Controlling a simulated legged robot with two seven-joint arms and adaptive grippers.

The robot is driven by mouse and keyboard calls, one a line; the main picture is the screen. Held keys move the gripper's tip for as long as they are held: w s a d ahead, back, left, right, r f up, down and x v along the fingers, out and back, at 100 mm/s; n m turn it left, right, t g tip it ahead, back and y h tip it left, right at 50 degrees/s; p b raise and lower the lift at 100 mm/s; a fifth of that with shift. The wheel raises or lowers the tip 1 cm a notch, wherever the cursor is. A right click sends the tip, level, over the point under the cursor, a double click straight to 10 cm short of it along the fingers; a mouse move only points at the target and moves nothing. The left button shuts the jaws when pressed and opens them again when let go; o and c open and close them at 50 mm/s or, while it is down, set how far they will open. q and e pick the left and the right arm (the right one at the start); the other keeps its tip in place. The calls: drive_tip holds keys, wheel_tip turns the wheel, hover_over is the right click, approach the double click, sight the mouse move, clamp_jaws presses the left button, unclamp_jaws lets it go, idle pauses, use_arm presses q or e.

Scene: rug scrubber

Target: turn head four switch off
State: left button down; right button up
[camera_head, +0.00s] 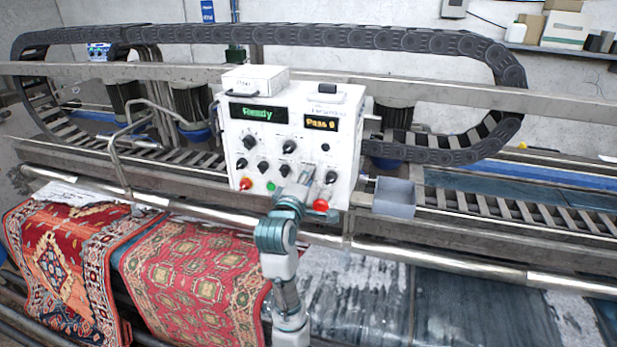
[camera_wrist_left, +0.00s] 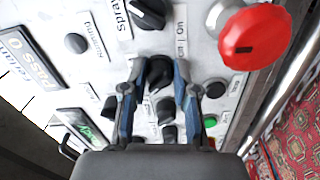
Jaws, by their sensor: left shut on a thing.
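The white control panel (camera_head: 297,130) has rows of black knobs. In the left wrist view my left gripper (camera_wrist_left: 159,74) has its two fingers on either side of a black knob (camera_wrist_left: 160,76), shut on it. In the head view my left gripper (camera_head: 306,178) reaches up to the panel's lower right and covers that knob. The right gripper is not in view.
A big red button (camera_wrist_left: 254,37) sits close to the gripper; it also shows at the panel's lower edge (camera_head: 320,205). A green button (camera_head: 270,186) and a red one (camera_head: 245,183) are left. A metal rail (camera_head: 440,262) and rugs (camera_head: 190,275) lie below.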

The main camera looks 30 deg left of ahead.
use_arm(q)
drive_tip(key=shift+f, duration=0.2)
idle(0.3)
drive_tip(key=c, duration=1)
unclamp_jaws()
drive_tip(key=shift+o, duration=0.6)
drive_tip(key=shift+s+a+r, duration=0.1)
drive_tip(key=shift+s+a, duration=0.05)
drive_tip(key=shift+a, duration=0.05)
drive_tip(key=v, duration=1.2)
